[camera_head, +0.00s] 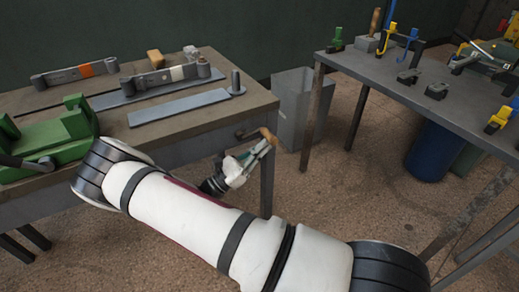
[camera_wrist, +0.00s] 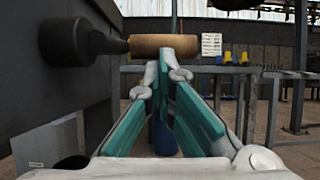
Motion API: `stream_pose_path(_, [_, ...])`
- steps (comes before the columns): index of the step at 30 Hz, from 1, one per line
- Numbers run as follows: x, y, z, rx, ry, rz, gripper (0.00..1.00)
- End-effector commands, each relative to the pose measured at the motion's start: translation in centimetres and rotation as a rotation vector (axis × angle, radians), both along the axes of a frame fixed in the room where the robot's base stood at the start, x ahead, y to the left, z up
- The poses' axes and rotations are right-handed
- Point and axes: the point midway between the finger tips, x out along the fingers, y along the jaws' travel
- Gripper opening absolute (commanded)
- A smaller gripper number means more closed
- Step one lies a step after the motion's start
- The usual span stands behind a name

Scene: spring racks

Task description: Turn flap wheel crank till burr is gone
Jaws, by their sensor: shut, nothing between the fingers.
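My gripper (camera_head: 265,145) is shut and empty beside the right end of the left bench, its teal-lined fingers meeting in the wrist view (camera_wrist: 165,58). A crank with a tan wooden handle (camera_wrist: 150,44) and a dark arm (camera_wrist: 72,42) sticks out from the bench side. The handle lies across just beyond my fingertips, not between them; I cannot tell whether they touch. In the head view the handle (camera_head: 268,133) shows right at the fingertips. I cannot make out the flap wheel or the burr.
The left bench (camera_head: 185,118) carries a green vise-like fixture (camera_head: 45,145) and several flat metal bars (camera_head: 165,76). A grey bin (camera_head: 295,105) stands between the benches. The right bench (camera_head: 370,65) holds clamps and small blocks, with a blue drum (camera_head: 428,150) beneath. Open floor lies between them.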

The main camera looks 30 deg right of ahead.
Motion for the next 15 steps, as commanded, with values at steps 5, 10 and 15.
stream_pose_path(5, [-0.01,-0.45,0.28,0.001,-0.001,-0.003,0.00])
stream_pose_path(10, [0.00,-0.59,0.43,0.001,-0.001,-0.004,0.00])
stream_pose_path(15, [0.00,-0.72,0.52,0.001,-0.001,-0.005,0.00])
